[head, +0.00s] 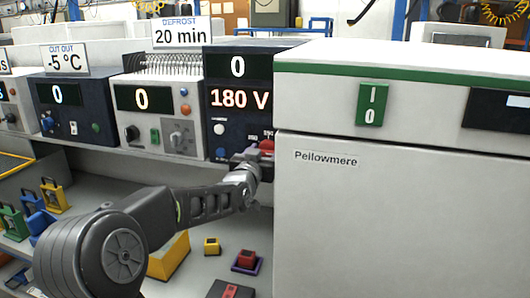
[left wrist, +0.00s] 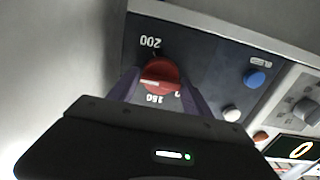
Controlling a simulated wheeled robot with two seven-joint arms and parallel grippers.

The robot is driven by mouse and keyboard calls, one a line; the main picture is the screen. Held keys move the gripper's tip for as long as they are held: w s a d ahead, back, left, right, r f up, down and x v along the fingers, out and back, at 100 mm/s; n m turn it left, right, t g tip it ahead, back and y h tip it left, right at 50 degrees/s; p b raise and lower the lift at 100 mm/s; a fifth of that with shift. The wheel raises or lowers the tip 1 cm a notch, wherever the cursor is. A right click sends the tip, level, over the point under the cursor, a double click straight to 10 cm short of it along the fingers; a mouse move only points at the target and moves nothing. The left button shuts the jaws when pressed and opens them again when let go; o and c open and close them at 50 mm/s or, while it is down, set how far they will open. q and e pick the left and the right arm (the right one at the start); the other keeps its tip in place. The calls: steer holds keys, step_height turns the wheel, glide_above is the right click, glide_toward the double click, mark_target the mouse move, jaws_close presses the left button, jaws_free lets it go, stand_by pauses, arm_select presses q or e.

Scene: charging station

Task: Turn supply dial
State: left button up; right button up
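The red supply dial (head: 267,145) is at the lower right of the dark blue supply panel (head: 226,133), whose display (head: 239,98) reads 180 V. My left gripper (head: 254,162) is at the dial and hides part of it in the head view. In the left wrist view the red dial (left wrist: 161,77) fills the space between the two fingertips of my left gripper (left wrist: 160,84). The fingers lie close on both sides of it. Its pale pointer mark lies between the upside-down labels, 200 above and what looks like 150 below. My right gripper is not in view.
A white cabinet (head: 395,205) marked Pellowmere stands close to the right of the panel. Other instruments (head: 160,115) with dials and buttons stand to the left. On the bench below are a yellow block (head: 169,257), small coloured blocks (head: 247,259) and several padlocks (head: 53,196).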

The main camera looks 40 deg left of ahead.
arm_select(q)
steer(key=c, duration=1)
steer(key=shift+d+f+m+b, duration=0.1)
steer(key=shift+f+m+b, duration=0.05)
steer(key=shift+m+b, duration=1.25)
steer(key=shift+b, duration=0.15)
steer(key=shift+m+b, duration=0.3)
steer(key=shift+m, duration=1.2)
